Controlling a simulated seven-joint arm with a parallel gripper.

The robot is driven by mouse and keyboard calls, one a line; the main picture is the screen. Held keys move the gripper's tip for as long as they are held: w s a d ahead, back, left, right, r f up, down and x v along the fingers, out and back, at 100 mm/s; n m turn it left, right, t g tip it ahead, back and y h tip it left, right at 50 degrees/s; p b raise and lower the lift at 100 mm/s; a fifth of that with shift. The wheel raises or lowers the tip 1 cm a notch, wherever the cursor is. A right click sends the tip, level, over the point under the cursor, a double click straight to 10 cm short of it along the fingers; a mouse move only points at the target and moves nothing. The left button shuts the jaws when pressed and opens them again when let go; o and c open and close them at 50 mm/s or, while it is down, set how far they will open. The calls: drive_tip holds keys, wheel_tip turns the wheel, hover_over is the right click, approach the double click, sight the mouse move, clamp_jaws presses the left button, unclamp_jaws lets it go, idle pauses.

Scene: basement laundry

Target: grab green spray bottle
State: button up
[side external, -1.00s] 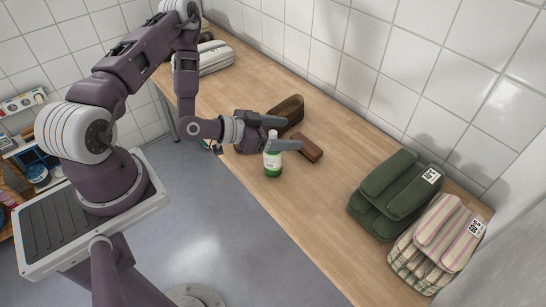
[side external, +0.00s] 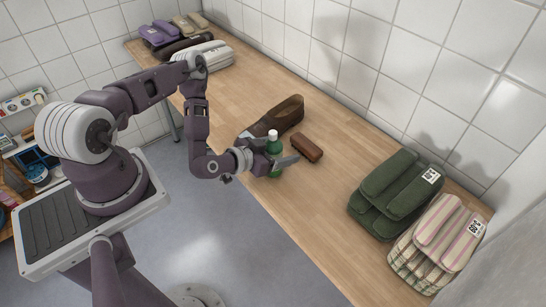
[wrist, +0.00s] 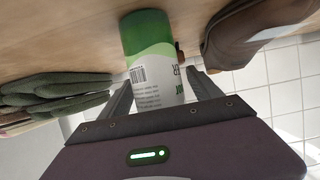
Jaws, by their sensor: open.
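The green bottle (side external: 273,144) has a white cap and stands upright near the front edge of the wooden table. In the wrist view its green-and-white labelled body (wrist: 152,48) is between my two fingers. My gripper (side external: 273,157) is open and level with the bottle, with a finger on each side of it. The near finger and palm hide part of the bottle's lower body in the side view. Contact between the fingers and the bottle cannot be made out.
A brown shoe (side external: 287,113) and a brown brush-like block (side external: 305,147) lie close behind the bottle. Folded green towels (side external: 390,197) and striped towels (side external: 432,245) are at the right. More folded cloths (side external: 207,58) are at the far end. Tiled walls border the table.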

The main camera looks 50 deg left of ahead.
clamp_jaws()
